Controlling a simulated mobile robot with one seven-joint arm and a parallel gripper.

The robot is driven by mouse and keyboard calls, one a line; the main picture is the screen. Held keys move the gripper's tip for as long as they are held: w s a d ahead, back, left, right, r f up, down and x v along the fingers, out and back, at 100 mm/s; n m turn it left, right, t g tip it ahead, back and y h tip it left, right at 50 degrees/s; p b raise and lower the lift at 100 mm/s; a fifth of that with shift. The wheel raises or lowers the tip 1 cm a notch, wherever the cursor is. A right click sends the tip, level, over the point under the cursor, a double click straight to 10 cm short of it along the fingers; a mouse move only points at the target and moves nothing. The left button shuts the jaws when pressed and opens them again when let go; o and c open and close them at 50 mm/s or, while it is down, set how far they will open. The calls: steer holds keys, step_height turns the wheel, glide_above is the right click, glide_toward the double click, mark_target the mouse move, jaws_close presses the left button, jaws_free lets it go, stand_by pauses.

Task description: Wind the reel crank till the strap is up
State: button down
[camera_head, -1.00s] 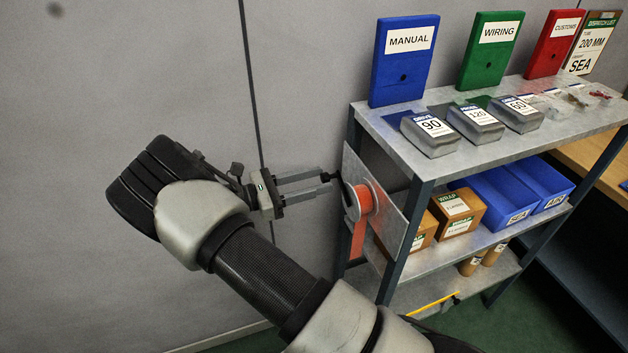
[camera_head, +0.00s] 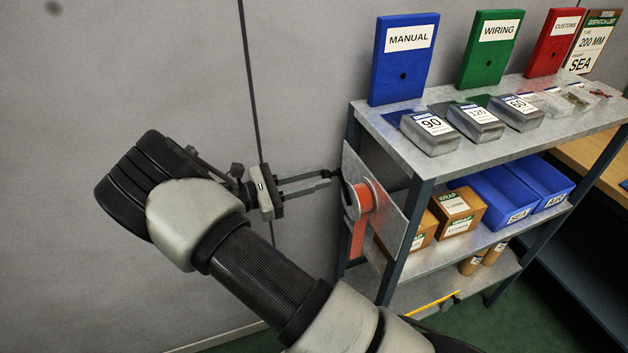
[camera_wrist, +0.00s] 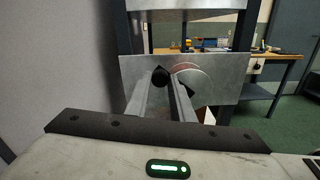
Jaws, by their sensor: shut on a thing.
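The reel (camera_head: 364,198) with its orange strap is mounted on a grey plate (camera_head: 390,211) at the left end of the shelf rack. A length of orange strap (camera_head: 358,238) hangs below the reel. The dark crank (camera_head: 345,192) stands in front of the reel, its knob at the upper left. My gripper (camera_head: 328,178) is shut on the crank's knob, reaching it from the left. In the wrist view the black knob (camera_wrist: 160,76) shows between the fingers, with the reel's disc (camera_wrist: 192,76) behind it. The fingers partly hide the reel there.
The rack's top shelf (camera_head: 420,165) carries grey boxes and upright blue, green and red boards. Brown wrap boxes (camera_head: 457,208) and blue bins (camera_head: 505,193) stand on the shelf below. A grey wall is close behind my arm; the space left of the rack is free.

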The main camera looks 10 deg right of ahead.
steer(key=s+d+m+b, duration=0.2)
steer(key=s+m+b, duration=0.6)
steer(key=m, duration=1.3)
steer(key=shift+s+d+f+m+b, duration=0.15)
steer(key=shift+s+f+m+b, duration=0.25)
steer(key=shift+s, duration=1.55)
steer(key=shift+f, duration=0.1)
steer(key=c, duration=1.5)
jaws_free()
steer(key=shift+c, duration=0.2)
